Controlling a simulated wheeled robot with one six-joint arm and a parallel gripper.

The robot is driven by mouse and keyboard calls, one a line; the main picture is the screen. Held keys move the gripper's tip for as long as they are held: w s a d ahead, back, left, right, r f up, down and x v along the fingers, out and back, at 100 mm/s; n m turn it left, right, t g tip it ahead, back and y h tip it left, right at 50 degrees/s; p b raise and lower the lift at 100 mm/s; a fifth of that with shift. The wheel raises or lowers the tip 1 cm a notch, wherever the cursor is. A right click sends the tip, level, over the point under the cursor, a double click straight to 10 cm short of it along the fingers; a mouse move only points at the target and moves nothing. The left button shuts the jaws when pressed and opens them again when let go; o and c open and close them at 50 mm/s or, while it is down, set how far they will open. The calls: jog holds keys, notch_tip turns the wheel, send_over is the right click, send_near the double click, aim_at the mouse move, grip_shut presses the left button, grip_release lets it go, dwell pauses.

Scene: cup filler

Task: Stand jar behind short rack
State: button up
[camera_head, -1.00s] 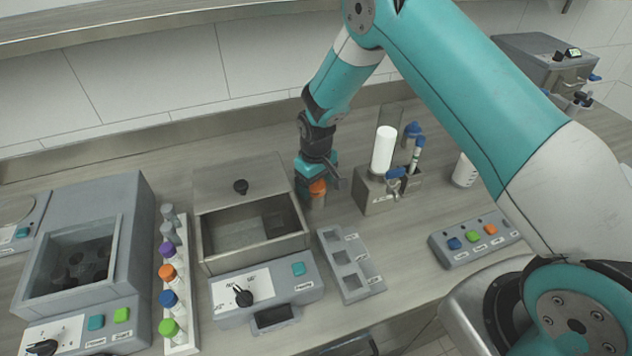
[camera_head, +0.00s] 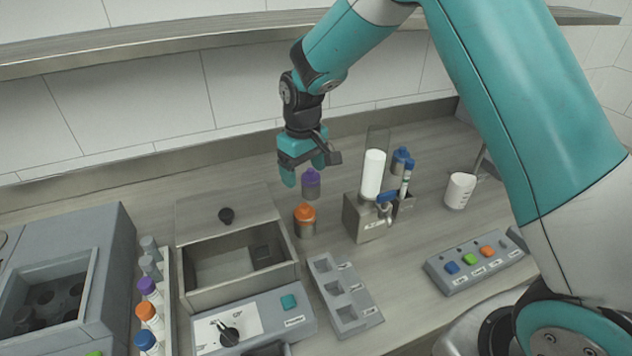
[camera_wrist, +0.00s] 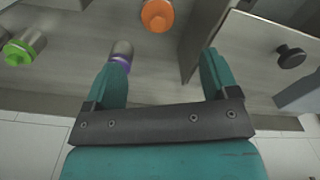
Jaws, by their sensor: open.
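A jar with an orange cap (camera_head: 305,220) stands upright on the counter between the lidded bath and the dispenser. A purple-topped jar (camera_head: 311,184) stands behind it. My gripper (camera_head: 303,172) is open above the counter, by the purple-topped jar. In the wrist view, the purple-topped jar (camera_wrist: 122,50) lies by the left fingertip of my gripper (camera_wrist: 165,60), which partly covers it; I cannot tell whether they touch. The orange cap (camera_wrist: 157,14) is beyond the fingers. A short grey rack (camera_head: 345,293) with several square slots, all empty, is at the front.
The metal bath (camera_head: 235,265) stands left of the short rack, the dispenser (camera_head: 370,215) right of the jars. A white cup (camera_head: 459,190) and button panel (camera_head: 475,262) are further right. A green-capped jar (camera_wrist: 22,50) shows in the wrist view. A long vial rack (camera_head: 166,290) is left.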

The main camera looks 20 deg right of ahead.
jog(key=s+a+r+n+y, duration=0.1)
jog(key=s+a+r+y, duration=0.15)
jog(key=s+r, duration=1.1)
jog(key=s+a+r+n+y, duration=0.1)
jog(key=s+a+r, duration=0.1)
jog(key=s, duration=1.5)
jog(key=shift+y, duration=0.25)
jog(key=shift+c, duration=0.2)
